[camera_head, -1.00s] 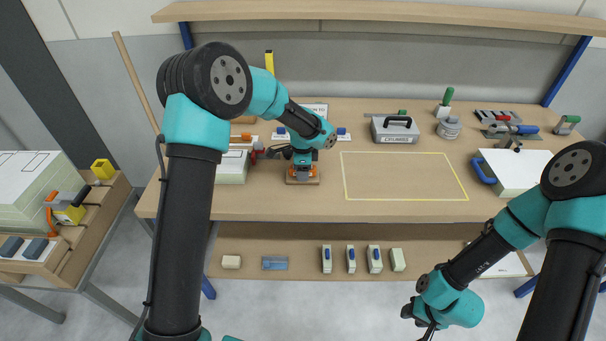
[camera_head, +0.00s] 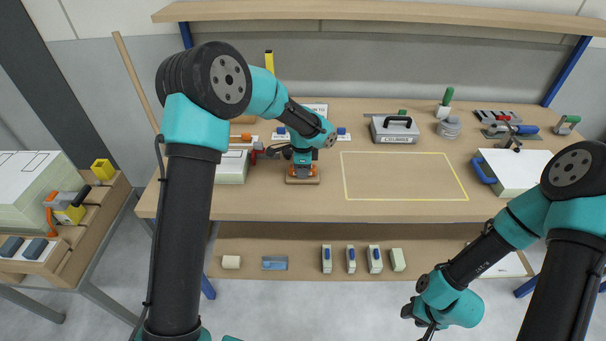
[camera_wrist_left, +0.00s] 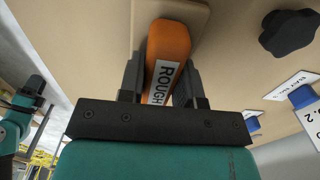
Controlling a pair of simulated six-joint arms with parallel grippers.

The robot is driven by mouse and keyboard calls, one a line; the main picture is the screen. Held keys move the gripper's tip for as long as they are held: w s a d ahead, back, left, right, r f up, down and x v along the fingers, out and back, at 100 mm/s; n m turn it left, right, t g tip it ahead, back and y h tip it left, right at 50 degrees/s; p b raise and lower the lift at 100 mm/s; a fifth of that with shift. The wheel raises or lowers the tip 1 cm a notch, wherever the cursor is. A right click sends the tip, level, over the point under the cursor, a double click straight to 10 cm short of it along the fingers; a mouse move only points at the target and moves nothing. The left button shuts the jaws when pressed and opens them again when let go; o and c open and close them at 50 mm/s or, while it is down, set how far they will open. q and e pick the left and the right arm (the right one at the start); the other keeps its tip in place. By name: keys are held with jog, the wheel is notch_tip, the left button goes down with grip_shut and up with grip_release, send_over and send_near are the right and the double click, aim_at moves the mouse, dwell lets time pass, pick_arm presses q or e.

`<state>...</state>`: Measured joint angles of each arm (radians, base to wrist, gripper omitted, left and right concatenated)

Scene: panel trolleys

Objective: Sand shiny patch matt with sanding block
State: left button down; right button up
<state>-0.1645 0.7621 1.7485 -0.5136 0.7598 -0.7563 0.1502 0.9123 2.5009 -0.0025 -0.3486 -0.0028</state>
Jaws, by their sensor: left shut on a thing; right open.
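My left gripper (camera_head: 302,163) is shut on an orange block (camera_wrist_left: 168,50) with a white label reading "ROUGH". The orange block also shows in the head view (camera_head: 303,172), at the left part of the bench. It is over a small light wooden panel (camera_head: 302,181), whose edge shows in the left wrist view (camera_wrist_left: 200,13). I cannot tell whether the block touches the panel. No shiny patch can be made out; the block and gripper hide part of the panel. My right gripper (camera_head: 415,312) is open and empty, low in front of the bench.
A yellow outlined rectangle (camera_head: 404,153) marks clear bench to the right. A grey box with a black handle (camera_head: 395,129) stands behind it. A white-topped block (camera_head: 233,168) and a dark knob (camera_wrist_left: 289,32) are close to my left gripper. A lower shelf (camera_head: 300,245) holds several small blocks.

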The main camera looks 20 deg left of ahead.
pick_arm(q)
jog(key=shift+r, duration=1.9)
